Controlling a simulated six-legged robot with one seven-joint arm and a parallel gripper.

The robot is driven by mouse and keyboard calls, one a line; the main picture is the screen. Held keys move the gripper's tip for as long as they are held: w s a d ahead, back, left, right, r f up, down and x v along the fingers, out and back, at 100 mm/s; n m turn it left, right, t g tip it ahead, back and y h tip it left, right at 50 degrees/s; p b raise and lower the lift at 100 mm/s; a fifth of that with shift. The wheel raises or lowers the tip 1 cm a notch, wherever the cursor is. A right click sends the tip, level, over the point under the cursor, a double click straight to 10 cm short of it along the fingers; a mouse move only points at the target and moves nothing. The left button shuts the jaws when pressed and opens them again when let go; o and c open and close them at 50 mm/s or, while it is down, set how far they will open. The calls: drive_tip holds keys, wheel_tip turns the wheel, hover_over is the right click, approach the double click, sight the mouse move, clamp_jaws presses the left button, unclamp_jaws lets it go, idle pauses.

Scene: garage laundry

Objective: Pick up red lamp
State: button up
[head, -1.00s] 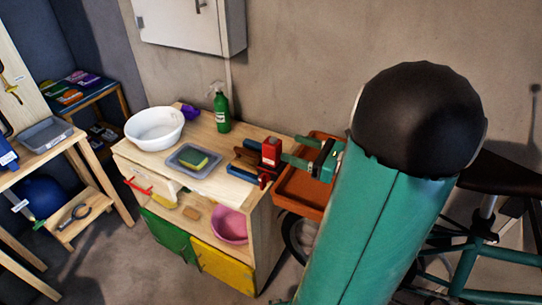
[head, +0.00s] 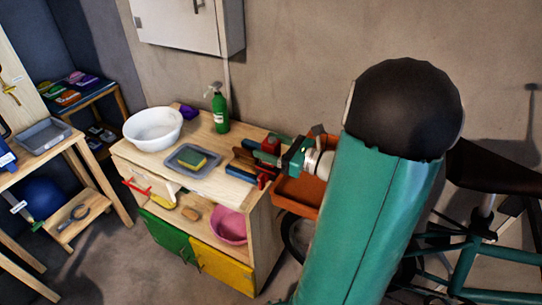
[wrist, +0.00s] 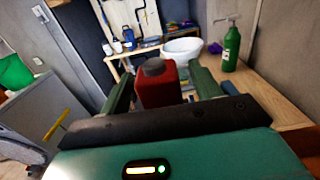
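The red lamp (wrist: 160,88), with a dark grey cap, stands between the two green fingers of my gripper (wrist: 163,80) in the wrist view. The fingers are spread on either side of it, and a narrow gap seems to show at the right finger. In the head view the lamp (head: 269,145) is on the right end of the wooden bench top (head: 216,143), partly hidden by my gripper (head: 266,149). Whether the fingers touch the lamp cannot be seen clearly.
Close by are a red clamp-like tool (head: 264,180), a blue block (head: 240,174) and an orange tray (head: 298,194). A grey tray with a sponge (head: 191,160), a green spray bottle (head: 220,112) and a white basin (head: 152,129) stand farther left on the bench.

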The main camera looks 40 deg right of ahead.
sight(271, 139)
drive_tip(key=c, duration=1.1)
drive_tip(key=shift+o, duration=0.2)
drive_tip(key=shift+r, duration=0.15)
drive_tip(key=shift+r, duration=0.2)
wheel_tip(271, 139, up, 3)
drive_tip(key=shift+s+a+f, duration=0.1)
drive_tip(key=s+a+r, duration=0.8)
drive_tip(key=s+r, duration=0.1)
drive_tip(key=s, duration=0.1)
drive_tip(key=shift+s+a+r, duration=0.25)
drive_tip(key=shift+a+r, duration=0.05)
drive_tip(key=shift+a, duration=0.05)
